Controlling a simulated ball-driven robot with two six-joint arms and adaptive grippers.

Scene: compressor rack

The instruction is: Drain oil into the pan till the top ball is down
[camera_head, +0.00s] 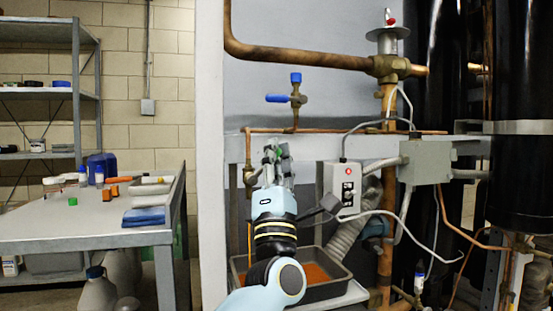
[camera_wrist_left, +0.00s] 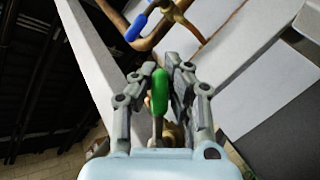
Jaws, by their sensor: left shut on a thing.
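My left gripper (camera_head: 276,158) reaches up to the small copper pipe left of the grey control box. In the left wrist view its fingers (camera_wrist_left: 158,76) are shut on a green valve handle (camera_wrist_left: 159,93), which stands upright between them. In the head view the fingers mostly hide this handle. A grey drain pan (camera_head: 342,291) sits low behind my left forearm, with reddish-brown oil (camera_head: 315,272) in it. I cannot make out a sight glass or any balls. My right gripper is not in view.
A blue-handled valve (camera_head: 278,98) stands above the gripper and also shows in the left wrist view (camera_wrist_left: 137,27). A grey control box (camera_head: 347,189) with cables is close to the right. A workbench (camera_head: 85,222) with small items stands left. Black cylinders (camera_head: 518,180) are far right.

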